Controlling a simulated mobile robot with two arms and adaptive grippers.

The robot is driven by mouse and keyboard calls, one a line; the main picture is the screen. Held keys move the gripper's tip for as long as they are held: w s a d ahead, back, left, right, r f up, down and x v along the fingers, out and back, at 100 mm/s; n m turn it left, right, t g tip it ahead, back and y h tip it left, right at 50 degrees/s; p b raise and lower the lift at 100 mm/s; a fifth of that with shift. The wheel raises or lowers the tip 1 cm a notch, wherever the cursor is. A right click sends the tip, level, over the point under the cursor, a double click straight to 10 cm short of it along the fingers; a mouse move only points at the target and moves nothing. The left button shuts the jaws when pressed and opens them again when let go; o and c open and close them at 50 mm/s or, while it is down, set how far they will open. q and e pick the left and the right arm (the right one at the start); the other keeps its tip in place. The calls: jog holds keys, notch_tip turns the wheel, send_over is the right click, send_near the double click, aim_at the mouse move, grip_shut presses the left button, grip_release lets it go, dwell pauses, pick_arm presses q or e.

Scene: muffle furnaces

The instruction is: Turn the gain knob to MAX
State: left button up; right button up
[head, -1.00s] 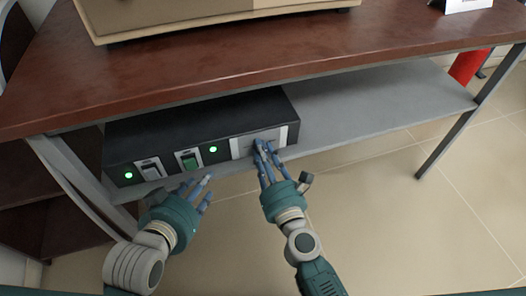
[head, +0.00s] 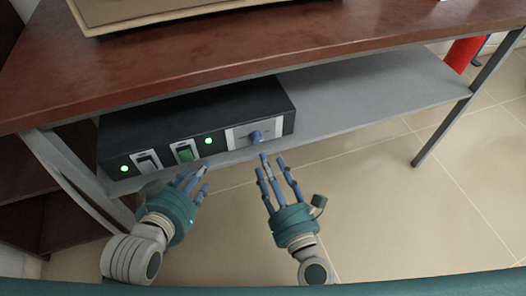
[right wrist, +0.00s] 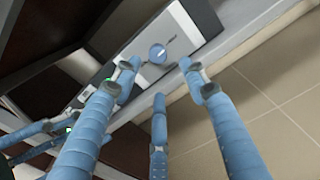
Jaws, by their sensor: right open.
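The gain knob (head: 255,136) is a small blue-grey knob on a light panel (head: 238,137) at the right end of the black control box (head: 190,112). It also shows in the right wrist view (right wrist: 157,53), with small print beside it that is too small to read. My right gripper (head: 271,163) is open and empty, just below and in front of the knob, apart from it. Its blue fingers (right wrist: 158,95) are spread in the right wrist view. My left gripper (head: 190,182) is below the box's middle, its fingers extended and apart, with nothing seen in it.
The box stands on a grey shelf (head: 370,92) under a brown tabletop (head: 250,55). Two rocker switches, one black (head: 148,161) and one green (head: 185,152), and two green lights sit left of the panel. The shelf right of the box is clear.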

jog(key=v, duration=0.3)
jog(key=shift+s+d, duration=0.15)
jog(key=shift+s, duration=0.15)
